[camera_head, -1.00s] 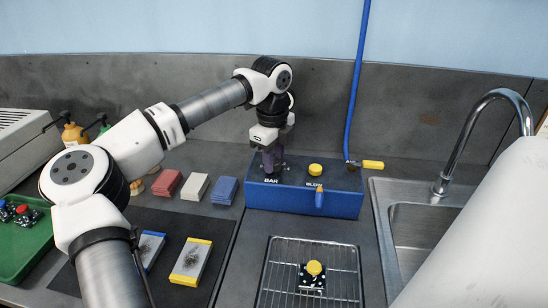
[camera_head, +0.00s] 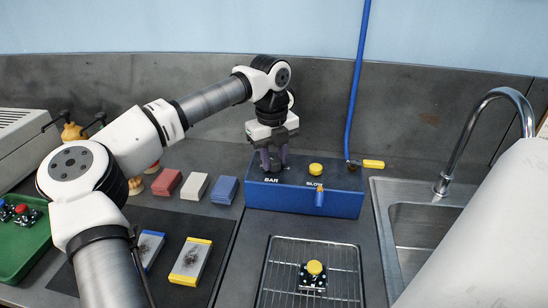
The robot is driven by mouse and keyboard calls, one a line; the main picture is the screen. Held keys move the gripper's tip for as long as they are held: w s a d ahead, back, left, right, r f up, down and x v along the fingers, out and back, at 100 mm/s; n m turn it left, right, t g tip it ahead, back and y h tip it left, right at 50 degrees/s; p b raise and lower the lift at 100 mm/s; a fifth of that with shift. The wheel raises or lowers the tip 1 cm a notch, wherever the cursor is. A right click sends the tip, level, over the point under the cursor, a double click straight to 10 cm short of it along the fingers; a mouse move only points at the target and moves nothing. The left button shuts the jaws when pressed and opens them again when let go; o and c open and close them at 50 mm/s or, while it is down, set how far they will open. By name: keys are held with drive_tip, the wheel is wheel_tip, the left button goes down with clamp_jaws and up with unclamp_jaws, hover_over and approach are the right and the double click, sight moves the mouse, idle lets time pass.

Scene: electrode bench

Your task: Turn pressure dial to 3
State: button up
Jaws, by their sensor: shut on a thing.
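The pressure dial, above the label BAR, is on the left part of the top of a blue box (camera_head: 300,203) against the back of the bench. My gripper (camera_head: 272,164) points down over that spot. Its fingers are shut on the dial, which they mostly hide. The dial's pointer and scale cannot be read in this view.
A blue hose (camera_head: 355,90) drops to a yellow-handled valve (camera_head: 372,164) right of the box. A wire rack (camera_head: 343,262) holding a yellow-topped part stands in front. Red, white and blue blocks (camera_head: 195,187) lie to the left. A sink (camera_head: 415,225) with a tap is at right.

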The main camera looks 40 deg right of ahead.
drive_tip(key=m, duration=0.4)
drive_tip(key=shift+m, duration=0.4)
drive_tip(key=m+p, duration=0.1)
drive_tip(key=m, duration=0.3)
drive_tip(key=shift+g, duration=0.3)
drive_tip(key=m, duration=0.5)
drive_tip(key=shift+p, duration=0.4)
drive_tip(key=shift+m+p, duration=0.35)
drive_tip(key=shift+m, duration=1.95)
drive_tip(key=shift+y, duration=0.3)
drive_tip(key=o, duration=1)
